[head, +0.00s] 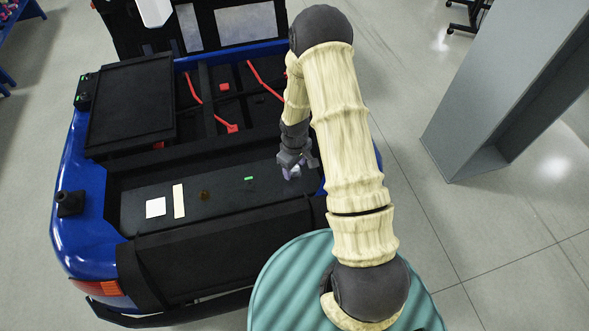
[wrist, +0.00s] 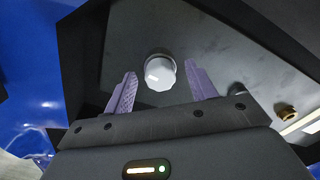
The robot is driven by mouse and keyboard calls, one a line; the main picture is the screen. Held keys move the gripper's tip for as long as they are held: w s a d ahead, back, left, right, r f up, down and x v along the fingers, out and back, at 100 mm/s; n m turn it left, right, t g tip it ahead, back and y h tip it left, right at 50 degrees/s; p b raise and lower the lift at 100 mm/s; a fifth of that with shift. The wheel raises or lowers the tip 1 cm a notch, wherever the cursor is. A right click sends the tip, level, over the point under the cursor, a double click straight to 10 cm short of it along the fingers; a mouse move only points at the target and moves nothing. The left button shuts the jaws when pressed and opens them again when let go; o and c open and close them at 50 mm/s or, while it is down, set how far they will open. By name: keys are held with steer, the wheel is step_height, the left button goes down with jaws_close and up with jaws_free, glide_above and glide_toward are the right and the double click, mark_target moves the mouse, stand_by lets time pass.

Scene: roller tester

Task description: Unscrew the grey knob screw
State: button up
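The grey knob screw (wrist: 160,75) shows in the wrist view as a pale round cap standing on the dark panel (wrist: 225,60). My gripper (wrist: 161,69) is open, with one purple finger on each side of the knob. A gap shows between each finger and the knob, so neither appears to touch it. In the head view, my gripper (head: 291,172) is low over the right end of the dark panel (head: 225,195). The knob cannot be told apart from the fingers there.
A brass knob (head: 205,195), a cream strip (head: 179,200) and a white square (head: 155,207) lie left along the panel. The brass knob also shows in the wrist view (wrist: 287,112). An open bay with red cables (head: 232,128) is behind. A blue body (head: 75,200) surrounds the panel.

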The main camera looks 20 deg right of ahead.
steer(key=shift+r+p, duration=0.95)
steer(key=shift+r, duration=0.35)
steer(key=shift+f, duration=0.1)
steer(key=m, duration=0.3)
steer(key=shift+f+b, duration=0.1)
steer(key=shift+b, duration=0.25)
steer(key=m, duration=0.5)
steer(key=shift+m, duration=0.3)
steer(key=m, duration=0.3)
